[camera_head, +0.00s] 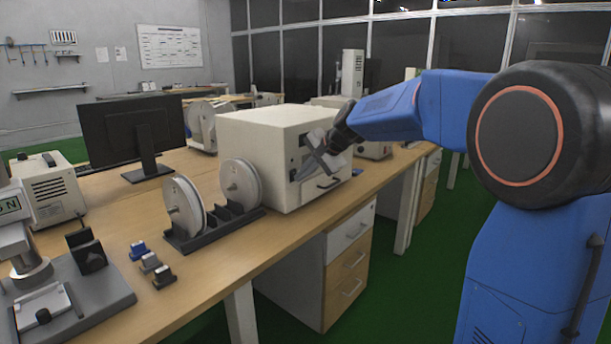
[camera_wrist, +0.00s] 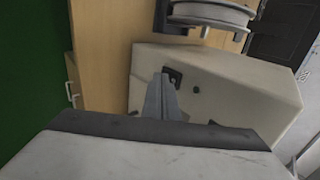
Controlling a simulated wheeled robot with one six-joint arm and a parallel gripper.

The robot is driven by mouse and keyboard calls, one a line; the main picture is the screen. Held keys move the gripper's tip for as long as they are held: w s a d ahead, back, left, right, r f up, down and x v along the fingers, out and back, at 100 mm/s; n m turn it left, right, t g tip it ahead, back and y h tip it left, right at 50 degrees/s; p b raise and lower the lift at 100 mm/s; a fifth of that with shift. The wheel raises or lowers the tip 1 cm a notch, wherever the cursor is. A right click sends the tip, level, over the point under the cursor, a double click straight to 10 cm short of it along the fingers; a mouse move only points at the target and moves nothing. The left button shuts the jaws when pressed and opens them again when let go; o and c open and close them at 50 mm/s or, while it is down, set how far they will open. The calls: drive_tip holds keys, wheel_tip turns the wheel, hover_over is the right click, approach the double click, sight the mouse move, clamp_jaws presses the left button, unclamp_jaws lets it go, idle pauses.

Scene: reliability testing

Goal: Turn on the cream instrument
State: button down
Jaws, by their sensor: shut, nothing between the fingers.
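The cream instrument (camera_head: 271,135) is a boxy unit on the wooden bench, its front face turned to the right. In the wrist view its cream casing (camera_wrist: 255,88) fills the middle right. A small dark switch panel (camera_wrist: 175,77) and a dark round knob show on its face. My gripper (camera_head: 318,150) is in front of that face, with its fingers together and empty. In the wrist view the fingertips (camera_wrist: 161,80) lie close beside the switch panel and partly cover it. I cannot tell whether they touch it, nor the switch's position.
Two white reels (camera_head: 240,183) on a dark rack stand just left of the instrument. A black monitor (camera_head: 133,132) stands behind. Small blue and grey blocks (camera_head: 150,262) and a microscope-like device (camera_head: 62,290) are at the near left. Drawers (camera_head: 349,262) sit under the bench.

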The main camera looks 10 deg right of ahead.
drive_tip(key=shift+w+a+f, duration=0.1)
idle(0.3)
drive_tip(key=shift+r, duration=0.2)
drive_tip(key=shift+r, duration=0.7)
drive_tip(key=v, duration=1.7)
